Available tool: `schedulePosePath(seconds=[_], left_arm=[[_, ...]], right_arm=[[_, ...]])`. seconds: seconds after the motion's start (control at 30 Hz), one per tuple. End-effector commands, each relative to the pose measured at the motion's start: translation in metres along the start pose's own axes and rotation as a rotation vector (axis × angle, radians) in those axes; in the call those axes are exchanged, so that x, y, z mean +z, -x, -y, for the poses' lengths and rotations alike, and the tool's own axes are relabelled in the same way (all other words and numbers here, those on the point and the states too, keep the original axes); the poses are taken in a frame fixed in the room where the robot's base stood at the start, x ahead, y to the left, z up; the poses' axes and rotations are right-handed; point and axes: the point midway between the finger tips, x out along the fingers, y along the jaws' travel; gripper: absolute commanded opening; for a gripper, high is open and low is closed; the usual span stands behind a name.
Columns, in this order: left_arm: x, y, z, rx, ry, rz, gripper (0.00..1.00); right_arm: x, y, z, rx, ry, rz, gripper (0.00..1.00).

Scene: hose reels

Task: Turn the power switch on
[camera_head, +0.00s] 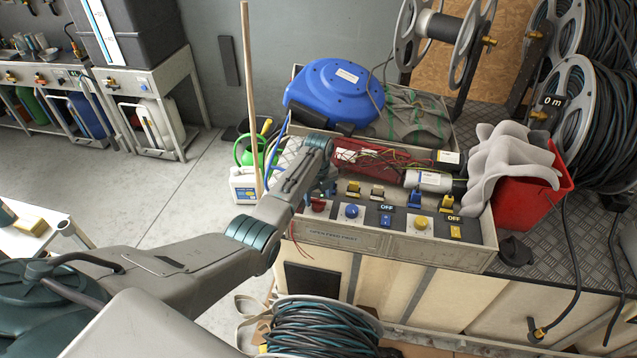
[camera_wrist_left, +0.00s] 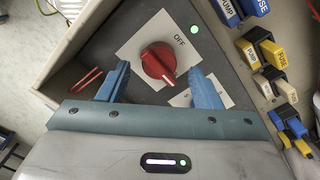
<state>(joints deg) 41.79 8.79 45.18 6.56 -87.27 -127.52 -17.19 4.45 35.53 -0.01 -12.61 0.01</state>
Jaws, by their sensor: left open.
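The power switch is a red rotary knob (camera_wrist_left: 157,63) on a white plate marked OFF, set in a grey panel. A white mark on the knob points toward the plate's lower right, where more lettering is partly hidden by a finger. A green light (camera_wrist_left: 194,30) glows beside the plate. My left gripper (camera_wrist_left: 160,70) is open, with its blue fingers apart on either side of the knob in the picture; I cannot tell if they touch it. In the head view the red knob (camera_head: 318,205) sits at the panel's left end, just below my left gripper (camera_head: 327,188). My right gripper is not in view.
The control box (camera_head: 400,246) also carries a blue knob (camera_head: 351,211), a yellow knob (camera_head: 421,222) and several coloured fuses. Loose wires and a red bin (camera_head: 525,203) are close by. A blue hose reel (camera_head: 334,92) stands behind. A wooden pole (camera_head: 249,90) rises left of the box.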

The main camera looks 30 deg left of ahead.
Motion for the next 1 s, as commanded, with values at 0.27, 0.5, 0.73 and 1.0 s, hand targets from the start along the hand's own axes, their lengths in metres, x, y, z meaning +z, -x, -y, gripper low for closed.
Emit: schedulePosePath(seconds=[0.27,0.5,0.73,1.0], left_arm=[[0.0,0.053,0.001,-0.003,-0.001,0.003,0.59],[0.0,0.077,0.001,-0.001,-0.001,0.001,0.59],[0.0,0.079,0.0,0.0,-0.001,0.0,0.59],[0.0,0.079,0.0,0.0,-0.001,0.0,0.59]], right_arm=[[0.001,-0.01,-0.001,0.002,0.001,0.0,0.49],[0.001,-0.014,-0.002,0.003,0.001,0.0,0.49],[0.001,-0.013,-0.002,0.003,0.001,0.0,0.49],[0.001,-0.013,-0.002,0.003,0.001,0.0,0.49]])
